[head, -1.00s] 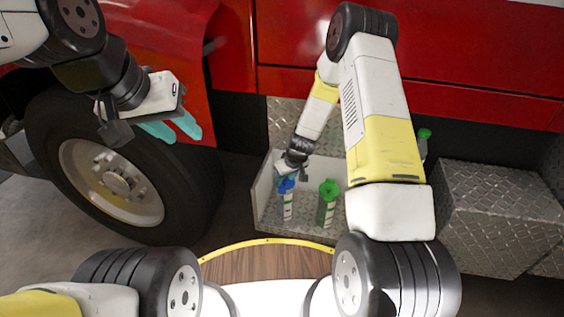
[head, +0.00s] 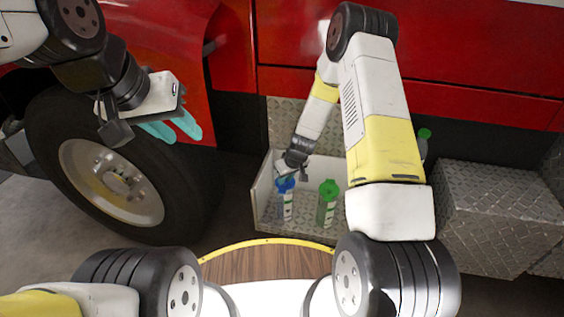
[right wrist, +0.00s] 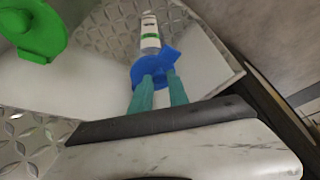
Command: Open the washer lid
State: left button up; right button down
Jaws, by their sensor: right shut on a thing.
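The washer lid appears to be the blue cap (head: 286,185) on a white bottle (head: 285,207) standing in an open metal compartment. It shows near the middle of the right wrist view (right wrist: 150,68), with the bottle (right wrist: 150,35) beyond it. My right gripper (head: 288,176) reaches down from above. Its teal fingers (right wrist: 158,88) are shut on the blue cap. Whether the cap is loose on the bottle cannot be told. My left gripper (head: 172,127) is open and empty, in front of the truck wheel, far from the bottles.
A bottle with a green cap (head: 328,187) stands close to the right of the blue one; its cap fills the upper left of the right wrist view (right wrist: 32,30). The compartment's walls (head: 262,190) surround both. A diamond-plate box (head: 490,205) stands to the right.

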dwell(0.8)
jog(key=shift+w+d+r+m+g+y, duration=0.15)
jog(key=shift+w+r+g+y, duration=0.3)
jog(key=shift+g, duration=0.55)
jog(key=shift+w+d+r+m+g+y, duration=0.15)
jog(key=shift+w+r+g+y, duration=0.1)
jog(key=shift+w+r+g, duration=0.6)
jog(key=shift+s+f, duration=0.15)
jog(key=shift+s, duration=0.15)
